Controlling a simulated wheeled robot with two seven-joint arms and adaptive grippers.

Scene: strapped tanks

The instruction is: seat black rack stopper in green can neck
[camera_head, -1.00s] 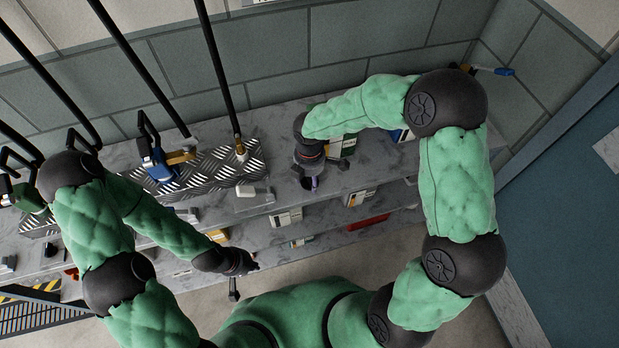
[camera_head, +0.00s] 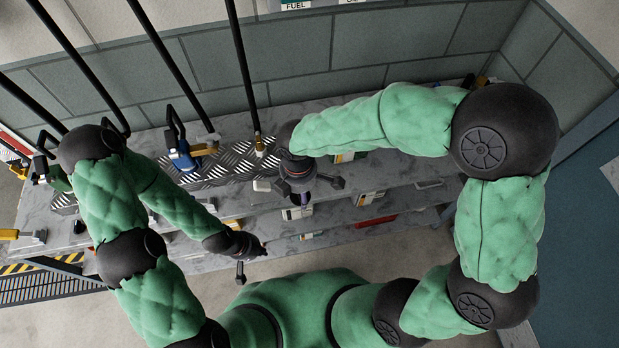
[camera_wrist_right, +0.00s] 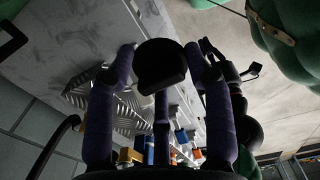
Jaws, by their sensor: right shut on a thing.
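The black stopper (camera_wrist_right: 160,66) is held between the purple fingers of my right gripper (camera_wrist_right: 160,85) in the right wrist view. In the head view my right gripper (camera_head: 300,190) is over the front of the upper shelf, right of the tread-plate strip, and the stopper is not clear there. The green can (camera_head: 59,179) is at the far left, mostly hidden behind my left arm; its neck cannot be made out. My right gripper is well to the right of it. My left gripper (camera_head: 246,258) hangs low in front of the shelves, its fingers too small to judge.
A blue can (camera_head: 184,158) with a black handle stands on the tread plate (camera_head: 228,168). A brass-tipped hose (camera_head: 259,145) hangs right of it. Several black hoses slant down from above. Boxes lie on the lower shelves. A red box (camera_head: 375,221) lies at lower right.

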